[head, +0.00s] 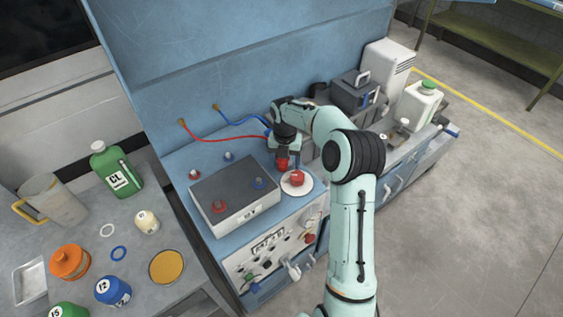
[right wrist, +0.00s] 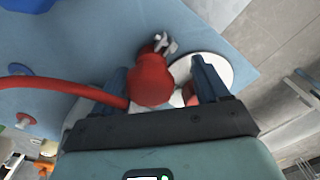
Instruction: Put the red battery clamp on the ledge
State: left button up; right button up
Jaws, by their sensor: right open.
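The red battery clamp (head: 282,163) is at the back right of the blue ledge (head: 185,160), just below my right gripper (head: 284,157). In the right wrist view the clamp (right wrist: 150,82) has a rounded red body and a metal tip. It lies between the two spread fingers of my right gripper (right wrist: 163,85), which is open. A red cable (right wrist: 60,87) runs from the clamp to the blue back panel. I cannot tell whether the clamp touches the ledge or a finger. My left gripper is not in view.
A grey battery box (head: 235,190) with red and blue knobs stands left of the clamp. A white round plate with a red knob (head: 297,178) is close in front. A blue cable (head: 240,121) runs behind. Bottles and a jug crowd the left table.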

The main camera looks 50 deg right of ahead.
jog(key=r, duration=0.6)
jog(key=r+p, duration=0.1)
jog(key=r, duration=0.3)
jog(key=shift+w+a+r, duration=0.1)
jog(key=shift+w+a, duration=0.1)
jog(key=shift+w, duration=0.1)
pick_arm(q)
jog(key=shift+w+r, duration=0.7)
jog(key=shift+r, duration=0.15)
pick_arm(e)
jog(key=shift+r, duration=0.3)
